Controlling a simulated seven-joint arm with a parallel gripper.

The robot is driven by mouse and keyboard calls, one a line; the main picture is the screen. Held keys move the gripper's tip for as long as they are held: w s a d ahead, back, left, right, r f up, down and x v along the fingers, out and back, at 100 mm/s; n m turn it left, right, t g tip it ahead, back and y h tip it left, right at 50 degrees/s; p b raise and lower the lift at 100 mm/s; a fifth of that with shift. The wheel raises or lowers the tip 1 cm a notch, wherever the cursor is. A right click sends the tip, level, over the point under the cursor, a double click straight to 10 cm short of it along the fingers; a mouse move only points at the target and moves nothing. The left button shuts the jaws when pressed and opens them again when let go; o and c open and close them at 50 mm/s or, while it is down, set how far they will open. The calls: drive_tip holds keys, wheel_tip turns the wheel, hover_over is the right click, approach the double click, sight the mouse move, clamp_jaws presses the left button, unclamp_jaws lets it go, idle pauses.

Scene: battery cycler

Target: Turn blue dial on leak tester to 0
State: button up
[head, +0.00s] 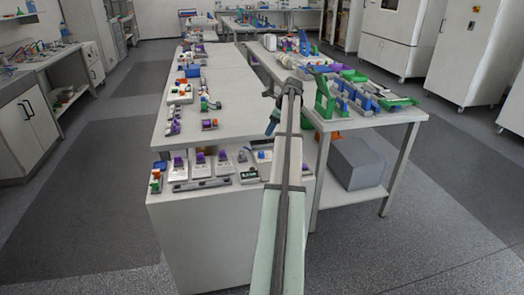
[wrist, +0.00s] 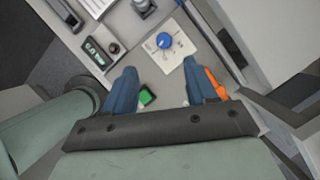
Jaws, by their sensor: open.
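In the wrist view a round blue dial (wrist: 164,40) sits on a pale square plate (wrist: 178,58) with small markings, too small to read. My gripper (wrist: 160,68) has two blue fingers spread apart with nothing between the tips. The dial lies beyond the fingertips, roughly between them in the picture, and looks untouched. In the head view my gripper (head: 273,112) is over the right side of the near bench. A small blue knob (head: 261,154) shows on the lower front shelf beside my arm, which hides part of that area. The dial's pointer setting is unclear.
A green block (wrist: 147,95) and an orange part (wrist: 215,84) are near the fingers. Purple-topped devices (head: 200,164) line the shelf. A side table (head: 382,119) holds green and blue parts.

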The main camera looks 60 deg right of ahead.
sight(261, 152)
drive_tip(key=x, duration=1.3)
drive_tip(key=shift+s+d+f, duration=0.2)
drive_tip(key=shift+d+f, duration=0.1)
drive_tip(key=shift+d, duration=0.05)
drive_tip(key=shift+c, duration=0.3)
drive_tip(key=c, duration=1)
